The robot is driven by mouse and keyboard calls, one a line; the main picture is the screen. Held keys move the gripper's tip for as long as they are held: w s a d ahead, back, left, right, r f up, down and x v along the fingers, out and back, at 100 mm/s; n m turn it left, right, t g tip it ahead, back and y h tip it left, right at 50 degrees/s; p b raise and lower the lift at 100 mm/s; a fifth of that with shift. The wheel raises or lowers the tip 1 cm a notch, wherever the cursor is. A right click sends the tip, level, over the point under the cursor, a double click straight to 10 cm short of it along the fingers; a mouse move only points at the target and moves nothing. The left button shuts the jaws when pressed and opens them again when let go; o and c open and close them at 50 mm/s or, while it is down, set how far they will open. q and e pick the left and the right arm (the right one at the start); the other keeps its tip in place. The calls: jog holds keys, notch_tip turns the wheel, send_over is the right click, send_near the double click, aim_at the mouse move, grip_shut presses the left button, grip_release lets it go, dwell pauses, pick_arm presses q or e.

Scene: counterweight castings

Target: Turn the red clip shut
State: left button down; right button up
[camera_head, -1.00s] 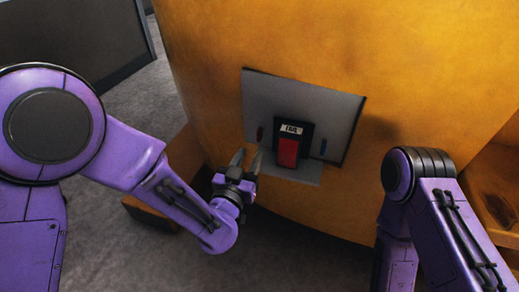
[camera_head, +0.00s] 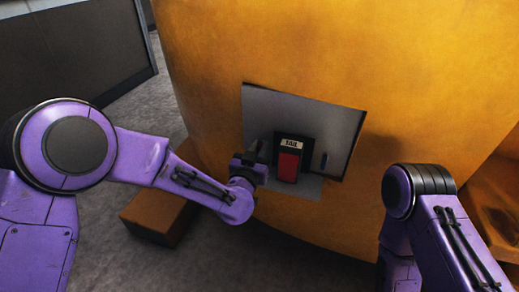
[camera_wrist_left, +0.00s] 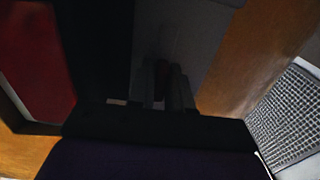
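The red clip shows only as a dim dark red piece (camera_wrist_left: 162,76) between my fingertips in the left wrist view. In the head view it is hidden behind my left gripper (camera_head: 260,150). The gripper is at the left part of the grey plate (camera_head: 290,112), with its fingers pointing toward it. The two fingers are on either side of the clip. The wrist picture is too dark to tell whether they touch it. My right gripper is out of view; only part of that arm shows.
A black housing with a red front (camera_head: 288,165) and a white label stands just right of the gripper. The plate is on a large yellow casting (camera_head: 300,50). A brown block (camera_head: 158,218) lies on the floor.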

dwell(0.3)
pick_arm(q)
jog(key=n, duration=0.4)
jog(key=shift+p, duration=0.4)
jog(key=n, duration=0.4)
jog(key=shift+f+n, duration=0.1)
jog(key=shift+n, duration=0.2)
jog(key=n, duration=0.4)
jog(key=shift+n, duration=0.3)
jog(key=n, duration=0.4)
jog(key=shift+n, duration=0.3)
jog(key=c, duration=1.2)
grip_release()
jog(key=shift+o, duration=0.2)
